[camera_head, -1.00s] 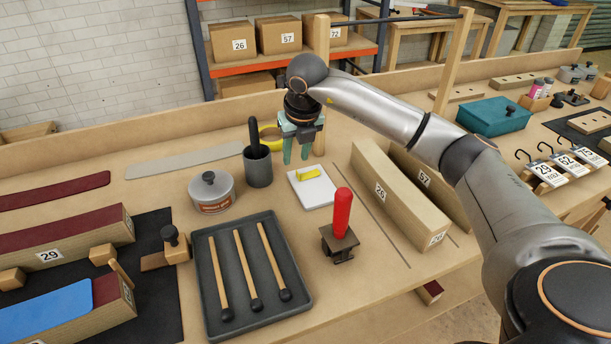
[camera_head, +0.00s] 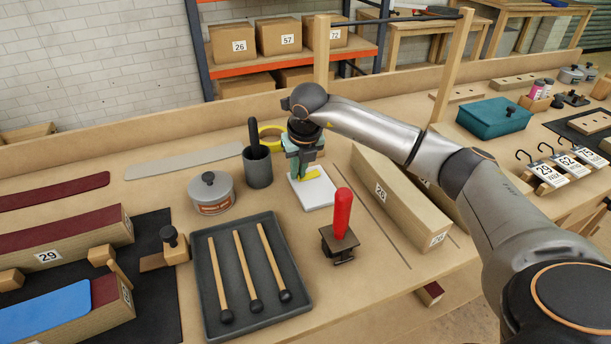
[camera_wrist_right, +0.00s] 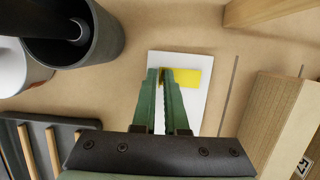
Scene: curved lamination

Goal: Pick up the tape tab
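The tape tab (camera_head: 310,174) is a small yellow strip on a white square pad (camera_head: 318,193). In the right wrist view the tab (camera_wrist_right: 186,76) lies mostly to the right of my fingertips. My right gripper (camera_head: 297,178) points down, its green fingertips low over the pad at the tab's left end. In the right wrist view the fingers of my right gripper (camera_wrist_right: 160,72) are close together with a narrow gap. A little yellow shows at the tips, but I cannot tell whether they press on the tab. My left gripper is not in view.
A dark cup (camera_head: 257,168) with a black handle in it stands just left of my right gripper, with a yellow ring (camera_head: 268,134) behind. A red-handled tool (camera_head: 342,215) stands in front of the pad. A long wooden block (camera_head: 400,203) lies to the right.

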